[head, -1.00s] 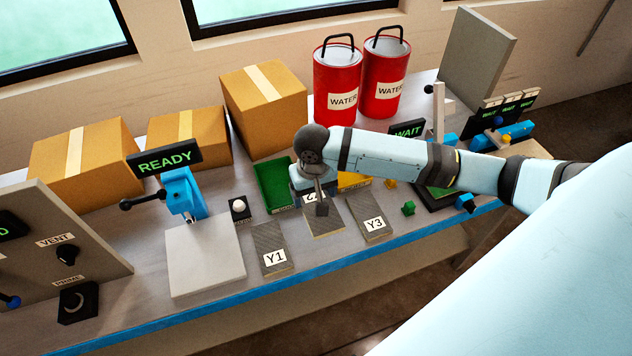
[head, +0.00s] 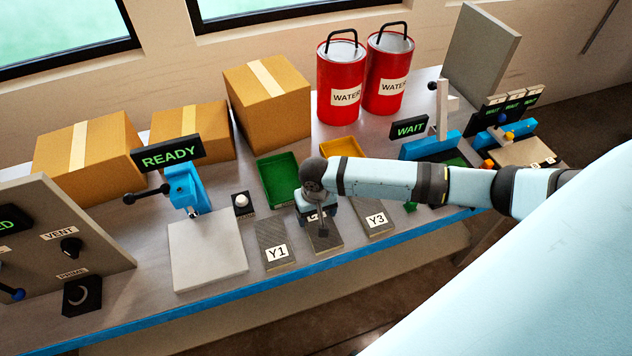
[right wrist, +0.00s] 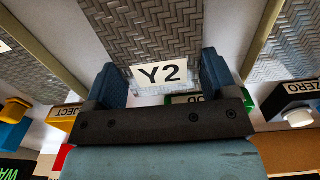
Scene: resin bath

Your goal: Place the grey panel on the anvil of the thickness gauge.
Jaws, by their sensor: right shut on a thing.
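Three grey woven panels lie in a row at the bench front: Y1 (head: 275,243), Y2 (head: 326,240) and Y3 (head: 376,217). My right gripper (head: 318,213) is shut on panel Y2, with its fingers at the two sides of the label end. In the right wrist view, panel Y2 (right wrist: 155,30) sits between the fingers (right wrist: 162,80). I cannot tell whether it is clear of the bench. To the left, a blue stand (head: 183,188) with a black-knobbed lever and a READY display (head: 167,152) stands behind a pale plate (head: 207,250). My left gripper is not in view.
A button box (head: 241,203) stands between the pale plate and the green tray (head: 279,180). A yellow tray (head: 341,147) lies behind my right arm. Cardboard boxes (head: 266,100) and red water buckets (head: 340,85) line the back. A WAIT display (head: 409,128) stands right.

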